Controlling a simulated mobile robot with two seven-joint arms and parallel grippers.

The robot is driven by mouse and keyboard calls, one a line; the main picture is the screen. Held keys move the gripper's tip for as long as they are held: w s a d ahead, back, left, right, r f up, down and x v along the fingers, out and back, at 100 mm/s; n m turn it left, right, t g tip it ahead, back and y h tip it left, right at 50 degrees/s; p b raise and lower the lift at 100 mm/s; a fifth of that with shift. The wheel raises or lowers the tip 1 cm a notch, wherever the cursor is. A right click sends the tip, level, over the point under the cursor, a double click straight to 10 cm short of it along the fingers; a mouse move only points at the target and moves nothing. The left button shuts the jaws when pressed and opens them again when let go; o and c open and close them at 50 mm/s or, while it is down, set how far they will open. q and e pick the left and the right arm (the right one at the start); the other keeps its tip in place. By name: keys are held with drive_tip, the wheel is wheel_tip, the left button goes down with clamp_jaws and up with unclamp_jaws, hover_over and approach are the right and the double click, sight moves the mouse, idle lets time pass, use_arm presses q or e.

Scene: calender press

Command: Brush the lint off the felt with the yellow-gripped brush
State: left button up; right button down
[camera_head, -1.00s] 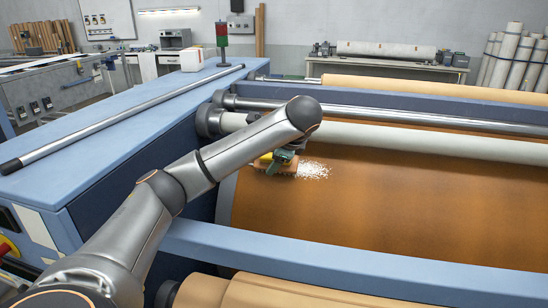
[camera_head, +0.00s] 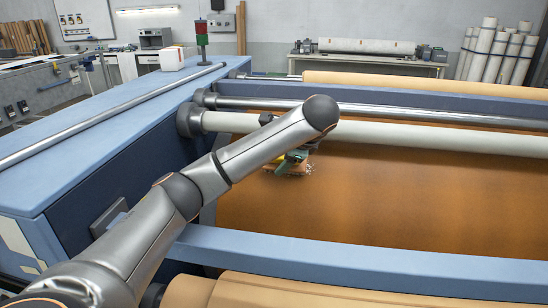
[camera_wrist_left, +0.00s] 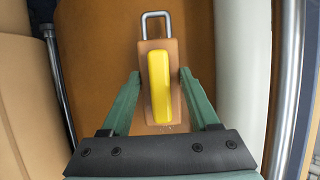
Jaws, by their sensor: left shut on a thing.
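The brush (camera_head: 285,170) has a wooden body, and its yellow grip (camera_wrist_left: 160,88) and metal loop (camera_wrist_left: 156,24) show clearly in the left wrist view. My left gripper (camera_head: 297,156), with green fingers, is shut on the brush, one finger on each side of the body. The brush is low over the orange-brown felt (camera_head: 400,200), near its left end; whether its bristles touch is hidden. A few white lint specks (camera_head: 311,168) show at the brush's right edge, and faint specks show below it in the wrist view (camera_wrist_left: 165,127). My right gripper is not in view.
A pale roller (camera_head: 420,137) and a steel bar (camera_head: 400,112) run behind the felt. A blue frame rail (camera_head: 380,258) crosses in front. The blue side housing (camera_head: 90,130) stands at the left. The felt to the right is clear.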

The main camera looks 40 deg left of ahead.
use_arm(q)
drive_tip(key=shift+w+d, duration=0.6)
drive_tip(key=shift+d, duration=0.5)
drive_tip(key=shift+w+d, duration=0.55)
drive_tip(key=shift+d, duration=0.5)
drive_tip(key=shift+w+d, duration=0.6)
drive_tip(key=shift+d, duration=0.5)
drive_tip(key=shift+f, duration=0.1)
drive_tip(key=shift+a, duration=0.1)
